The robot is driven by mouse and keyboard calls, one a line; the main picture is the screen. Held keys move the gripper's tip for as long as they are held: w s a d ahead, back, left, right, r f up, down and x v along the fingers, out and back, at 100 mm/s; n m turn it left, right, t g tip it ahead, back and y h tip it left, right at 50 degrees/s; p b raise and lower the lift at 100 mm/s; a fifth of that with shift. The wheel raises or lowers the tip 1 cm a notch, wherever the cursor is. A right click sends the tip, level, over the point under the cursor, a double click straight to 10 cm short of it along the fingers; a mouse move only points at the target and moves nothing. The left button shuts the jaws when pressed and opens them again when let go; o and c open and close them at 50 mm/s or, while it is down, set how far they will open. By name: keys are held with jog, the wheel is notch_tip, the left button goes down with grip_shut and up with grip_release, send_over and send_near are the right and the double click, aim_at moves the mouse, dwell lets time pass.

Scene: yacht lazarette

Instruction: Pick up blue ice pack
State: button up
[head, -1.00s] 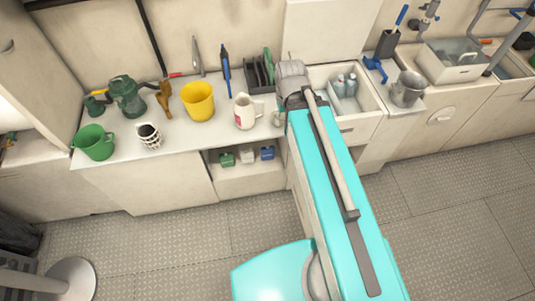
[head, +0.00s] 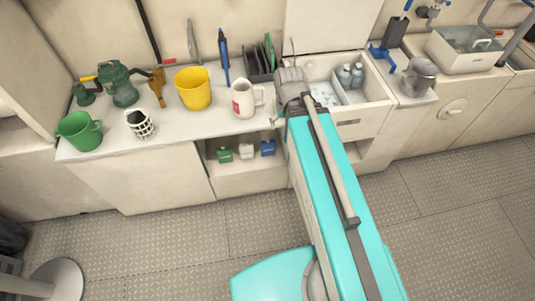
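A small blue block-like item (head: 267,148) sits in the open shelf under the counter, at the right end of a short row beside a white item (head: 246,151) and a green item (head: 225,154). It is the thing that best fits the blue ice pack, but it is too small to tell for sure. My teal arm reaches forward to the right of this shelf, with its grey joint over the counter edge. My gripper does not show; it is hidden beyond the arm.
The counter (head: 190,122) holds a green mug (head: 80,131), a patterned cup (head: 140,124), a yellow bucket (head: 194,90) and a white jug (head: 243,98). An open sink-like bin (head: 370,98) with bottles is right of my arm. The floor in front is clear.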

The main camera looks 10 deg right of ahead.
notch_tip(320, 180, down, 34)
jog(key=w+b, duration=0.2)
jog(key=b, duration=3)
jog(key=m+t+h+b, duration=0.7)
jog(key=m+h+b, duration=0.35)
jog(key=b, duration=0.85)
send_near(271, 141)
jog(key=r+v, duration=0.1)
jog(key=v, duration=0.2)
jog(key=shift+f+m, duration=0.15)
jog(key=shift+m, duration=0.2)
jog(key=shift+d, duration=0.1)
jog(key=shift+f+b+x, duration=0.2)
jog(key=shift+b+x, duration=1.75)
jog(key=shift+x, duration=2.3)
